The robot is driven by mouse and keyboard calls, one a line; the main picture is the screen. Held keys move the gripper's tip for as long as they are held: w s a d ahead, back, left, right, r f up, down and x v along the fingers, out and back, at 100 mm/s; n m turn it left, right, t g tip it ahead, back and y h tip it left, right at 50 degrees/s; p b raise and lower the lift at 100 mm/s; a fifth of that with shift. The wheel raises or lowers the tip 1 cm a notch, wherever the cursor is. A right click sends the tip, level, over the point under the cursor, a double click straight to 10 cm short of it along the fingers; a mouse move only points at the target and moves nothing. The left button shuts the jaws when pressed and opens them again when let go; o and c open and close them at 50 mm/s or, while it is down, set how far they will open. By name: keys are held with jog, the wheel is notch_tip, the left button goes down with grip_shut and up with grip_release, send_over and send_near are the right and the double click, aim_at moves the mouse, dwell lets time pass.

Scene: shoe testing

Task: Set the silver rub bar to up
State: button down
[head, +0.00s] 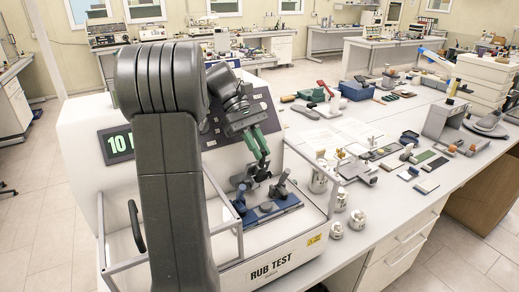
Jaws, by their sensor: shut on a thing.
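The white rub test machine (272,262) stands in front of me, with "RUB TEST" on its front edge. My gripper (262,170), with green fingers, reaches down over this base. Its fingertips are close together on a small grey part at the rear middle of the base, which appears to be the silver rub bar (249,181). The bar is small and partly hidden by the fingers, so its exact angle is hard to tell.
A silver guard frame (311,164) borders the machine's opening. A lit green display (115,144) starts with "10"; my arm hides the rest. Small metal weights (357,220) stand right of the machine. The long bench beyond holds papers, samples and a blue box (357,91).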

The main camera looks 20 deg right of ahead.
jog(key=shift+f, duration=0.15)
jog(key=c, duration=1.4)
grip_release()
jog(key=shift+w, duration=0.1)
